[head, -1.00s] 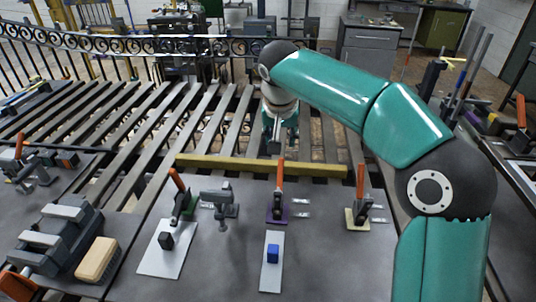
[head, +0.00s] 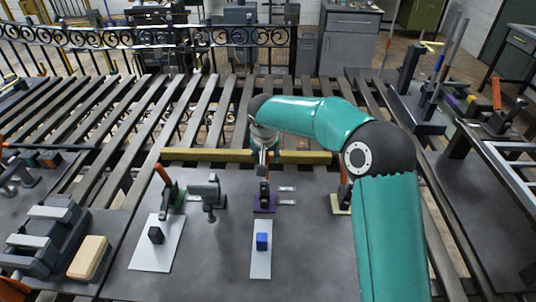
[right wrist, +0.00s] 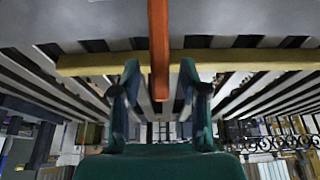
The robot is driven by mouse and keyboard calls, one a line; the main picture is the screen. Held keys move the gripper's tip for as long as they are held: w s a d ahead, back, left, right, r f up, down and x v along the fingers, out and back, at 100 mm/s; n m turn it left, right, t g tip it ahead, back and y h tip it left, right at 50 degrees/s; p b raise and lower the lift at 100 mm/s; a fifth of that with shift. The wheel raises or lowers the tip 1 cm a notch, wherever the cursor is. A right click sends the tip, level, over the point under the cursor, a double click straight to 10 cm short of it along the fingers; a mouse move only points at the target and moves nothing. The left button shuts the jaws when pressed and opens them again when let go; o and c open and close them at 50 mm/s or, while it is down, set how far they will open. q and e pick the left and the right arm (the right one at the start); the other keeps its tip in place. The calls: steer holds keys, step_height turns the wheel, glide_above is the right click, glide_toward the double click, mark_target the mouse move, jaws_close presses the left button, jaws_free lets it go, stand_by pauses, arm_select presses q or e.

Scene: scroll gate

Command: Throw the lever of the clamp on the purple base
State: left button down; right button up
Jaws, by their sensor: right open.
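The clamp on the purple base (head: 264,209) stands on the grey table, in the middle of a row of three clamps. My right gripper (head: 264,172) is just above it and hides most of its orange lever in the head view. In the right wrist view the orange lever (right wrist: 159,45) runs down between the two green fingers of my right gripper (right wrist: 159,70). The fingers are open, with a gap visible on both sides of the lever. My left gripper is not in view.
A green-based clamp (head: 169,192) stands left and a cream-based one (head: 341,203) right, partly behind my arm. A grey vise-like tool (head: 207,191) sits between. A white plate (head: 260,268) with a blue block (head: 262,241) lies in front. A yellow bar (head: 210,155) runs behind.

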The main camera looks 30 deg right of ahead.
steer(key=shift+w+d+f, duration=0.1)
steer(key=shift+w+f, duration=0.05)
steer(key=shift+f, duration=0.35)
jaws_close()
